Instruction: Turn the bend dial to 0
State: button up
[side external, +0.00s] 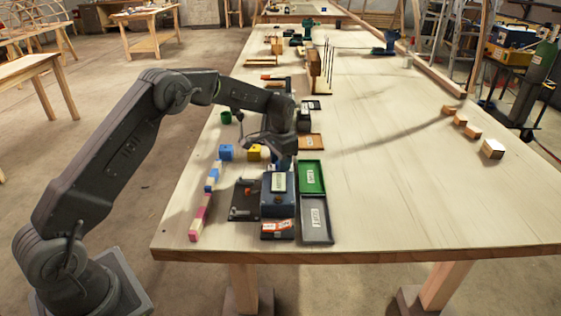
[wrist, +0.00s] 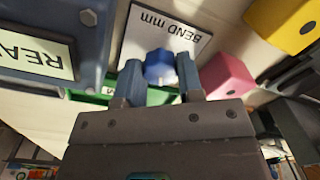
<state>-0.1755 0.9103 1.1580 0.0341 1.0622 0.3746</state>
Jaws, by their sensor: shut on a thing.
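The bend dial (wrist: 160,66) is a small blue lobed knob in the wrist view, in front of a white plate lettered "BEND mm" (wrist: 165,28), which appears upside down. My gripper (wrist: 158,76) has one finger on each side of the knob and is shut on it. No pointer or scale numbers can be made out, so the dial's setting cannot be read. In the side view my gripper (side external: 281,152) is low over the bench behind a blue box (side external: 279,199) with a pale label. The dial is not clear there.
The blue-grey box with a "REA..." label (wrist: 35,50) is close by at left in the wrist view. A pink block (wrist: 228,78) and a yellow block (wrist: 284,26) are at right. Green (side external: 311,177) and grey (side external: 316,219) trays lie beside the box. The bench's right side is mostly clear.

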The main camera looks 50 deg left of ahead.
jog(key=n, duration=0.4)
jog(key=shift+n, duration=0.4)
dwell(0.4)
jog(key=o, duration=0.9)
jog(key=shift+d+r, duration=0.15)
jog(key=shift+r, duration=3.35)
jog(key=shift+d+r, duration=0.1)
jog(key=shift+r, duration=3.35)
